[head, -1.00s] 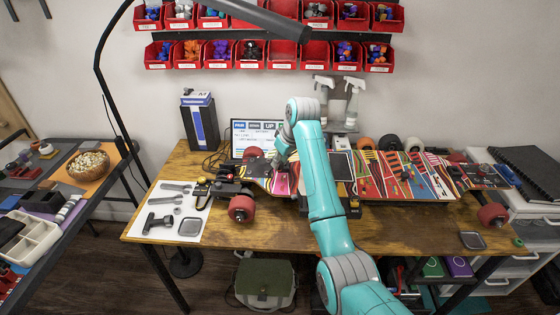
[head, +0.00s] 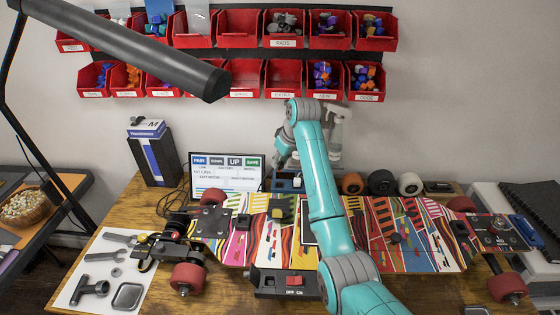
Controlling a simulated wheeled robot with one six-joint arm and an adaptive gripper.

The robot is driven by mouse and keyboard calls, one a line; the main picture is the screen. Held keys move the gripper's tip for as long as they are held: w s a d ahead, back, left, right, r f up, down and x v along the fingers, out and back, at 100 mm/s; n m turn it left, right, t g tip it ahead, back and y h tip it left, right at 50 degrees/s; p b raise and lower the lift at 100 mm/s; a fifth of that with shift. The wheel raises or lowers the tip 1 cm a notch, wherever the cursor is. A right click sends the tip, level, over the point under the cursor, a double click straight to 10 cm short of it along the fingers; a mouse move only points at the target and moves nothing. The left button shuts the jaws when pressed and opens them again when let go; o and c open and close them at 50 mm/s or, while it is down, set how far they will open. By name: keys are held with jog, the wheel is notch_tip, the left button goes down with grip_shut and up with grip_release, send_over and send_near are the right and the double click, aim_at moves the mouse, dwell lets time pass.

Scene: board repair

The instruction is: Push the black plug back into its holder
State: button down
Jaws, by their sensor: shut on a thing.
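My gripper (head: 281,161) is at the back of the workbench, behind the skateboard and just above a small dark box with blue parts (head: 286,183). It looks small and dark, and my arm stands close beside it. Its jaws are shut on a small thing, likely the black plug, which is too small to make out. I cannot tell which part is the plug's holder. The long skateboard (head: 378,217) with a colourful striped deck lies across the bench. A black unit with a red switch (head: 295,281) sits at its front edge.
A screen (head: 227,172) stands behind the board, left of my gripper. Tools lie on a white mat (head: 75,269) at front left. A black lamp (head: 140,48) hangs across the upper left.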

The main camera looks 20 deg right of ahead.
aim_at(282, 168)
jog(key=shift+f, duration=2.65)
jog(key=shift+f, duration=1)
dwell(1.3)
jog(key=c, duration=0.6)
grip_release()
jog(key=shift+r, duration=1.55)
